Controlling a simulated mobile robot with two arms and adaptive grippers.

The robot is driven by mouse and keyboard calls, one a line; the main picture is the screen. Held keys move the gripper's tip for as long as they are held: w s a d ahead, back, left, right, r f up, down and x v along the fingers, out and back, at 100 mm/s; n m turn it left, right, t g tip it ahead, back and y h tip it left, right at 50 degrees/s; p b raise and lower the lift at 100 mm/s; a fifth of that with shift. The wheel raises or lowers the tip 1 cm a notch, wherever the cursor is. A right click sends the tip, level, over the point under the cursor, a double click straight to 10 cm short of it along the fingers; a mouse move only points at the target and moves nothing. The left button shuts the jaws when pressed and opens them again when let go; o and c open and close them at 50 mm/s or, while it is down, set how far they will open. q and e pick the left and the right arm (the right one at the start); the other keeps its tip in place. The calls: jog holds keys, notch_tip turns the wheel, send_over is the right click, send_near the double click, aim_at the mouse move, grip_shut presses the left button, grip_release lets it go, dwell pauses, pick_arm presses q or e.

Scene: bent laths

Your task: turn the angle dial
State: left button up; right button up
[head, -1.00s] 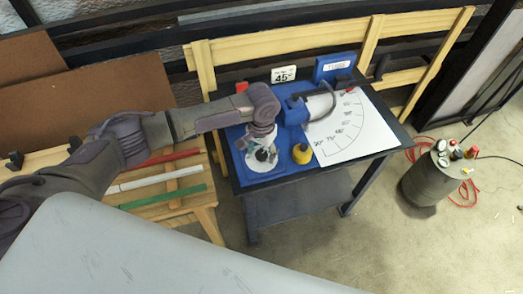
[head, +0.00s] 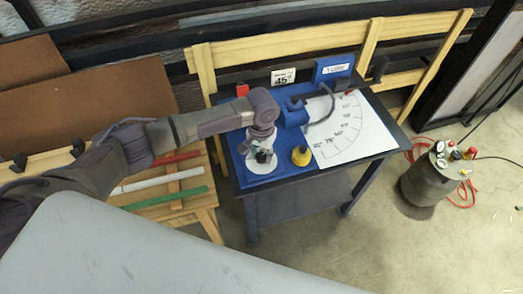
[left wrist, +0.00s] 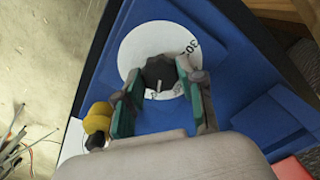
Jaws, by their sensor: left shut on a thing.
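The angle dial is a dark knob (left wrist: 160,74) on a white numbered disc (left wrist: 140,42), set in the blue bench machine. In the head view the white disc (head: 264,163) shows under my left gripper (head: 262,152), which points down at it from above. In the left wrist view my left gripper (left wrist: 158,100) has its teal-padded fingers on both sides of the knob and is shut on it. A pale pointer mark shows on the knob. A card reading 45° (head: 283,77) stands at the back of the bench. My right gripper is not in view.
A yellow knob (head: 301,155) stands right of the disc. A white angle chart (head: 358,130) covers the bench's right side. Red, white and green laths (head: 163,197) lie on a wooden table at left. A grey tank (head: 433,183) with a red hose stands on the floor.

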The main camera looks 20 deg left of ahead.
aim_at(261, 156)
pick_arm(q)
jog(key=n+p, duration=0.1)
jog(key=p, duration=0.1)
jog(key=n+p, duration=0.3)
jog(key=p, duration=0.1)
jog(key=shift+r+n, duration=0.25)
jog(key=shift+n, duration=0.15)
jog(key=shift+f+n+p, duration=0.2)
jog(key=shift+n+p, duration=1.3)
jog(key=shift+p, duration=0.1)
jog(key=o, duration=1.1)
jog(key=shift+o, duration=0.2)
notch_tip(261, 156, up, 12)
